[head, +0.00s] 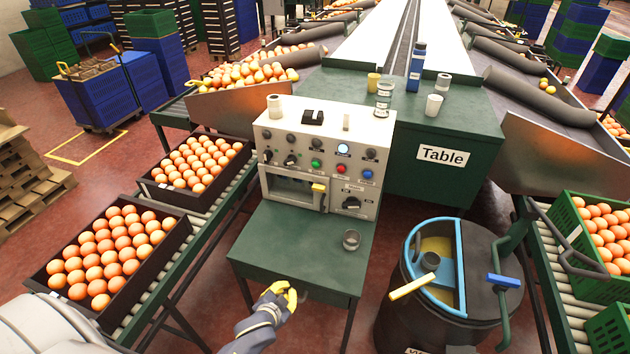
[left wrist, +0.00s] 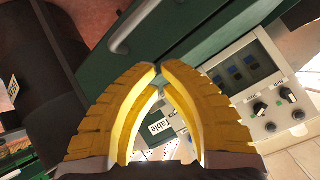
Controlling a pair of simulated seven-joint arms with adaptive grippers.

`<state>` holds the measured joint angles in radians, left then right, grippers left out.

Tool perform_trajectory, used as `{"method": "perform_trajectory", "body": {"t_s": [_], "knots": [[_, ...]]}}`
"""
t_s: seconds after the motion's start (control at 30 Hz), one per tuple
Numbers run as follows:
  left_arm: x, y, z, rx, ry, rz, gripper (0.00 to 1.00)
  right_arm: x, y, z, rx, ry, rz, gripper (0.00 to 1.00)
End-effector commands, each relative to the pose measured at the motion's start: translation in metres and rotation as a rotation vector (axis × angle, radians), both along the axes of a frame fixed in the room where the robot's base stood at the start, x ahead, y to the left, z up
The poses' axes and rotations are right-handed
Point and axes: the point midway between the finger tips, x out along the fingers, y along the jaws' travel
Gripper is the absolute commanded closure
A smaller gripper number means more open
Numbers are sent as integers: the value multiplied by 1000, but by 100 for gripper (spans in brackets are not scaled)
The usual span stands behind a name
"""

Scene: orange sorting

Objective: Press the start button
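A grey control box (head: 326,150) stands on the green table. Its front has a row of a green button (head: 316,163), a red button (head: 341,168) and a blue button (head: 367,174), with a lit white lamp (head: 343,150) above; their labels are too small to read. My left gripper (head: 291,292), with yellow fingers, is low in front of the table's near edge, well apart from the buttons. In the left wrist view its fingertips (left wrist: 159,68) meet with nothing between them. My right gripper is not in view.
A small glass (head: 351,239) stands on the table's front part (head: 300,250). Cups and a blue bottle (head: 416,67) stand behind the box. Trays of oranges (head: 150,275) lie on the left conveyor. A dark drum (head: 480,295) with handles stands right.

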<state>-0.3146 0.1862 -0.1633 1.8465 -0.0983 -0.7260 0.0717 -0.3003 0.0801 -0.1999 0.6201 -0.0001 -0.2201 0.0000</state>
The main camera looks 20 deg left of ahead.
Motion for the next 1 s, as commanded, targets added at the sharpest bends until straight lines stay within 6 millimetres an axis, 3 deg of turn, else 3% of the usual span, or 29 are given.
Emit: {"method": "perform_trajectory", "body": {"t_s": [0.03, 0.2, 0.5, 0.7, 1.0], "knots": [[21, 0, 8, -24, -54, -11, 100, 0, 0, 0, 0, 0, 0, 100], [76, -4, 35, -120, -225, -52, 100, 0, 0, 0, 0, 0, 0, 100], [156, -4, 95, -293, -499, -156, 100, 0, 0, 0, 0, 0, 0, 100], [195, 1, 143, -413, -663, -245, 100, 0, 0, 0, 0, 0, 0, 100], [227, 13, 204, -563, -838, -373, 100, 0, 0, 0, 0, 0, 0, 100]]}}
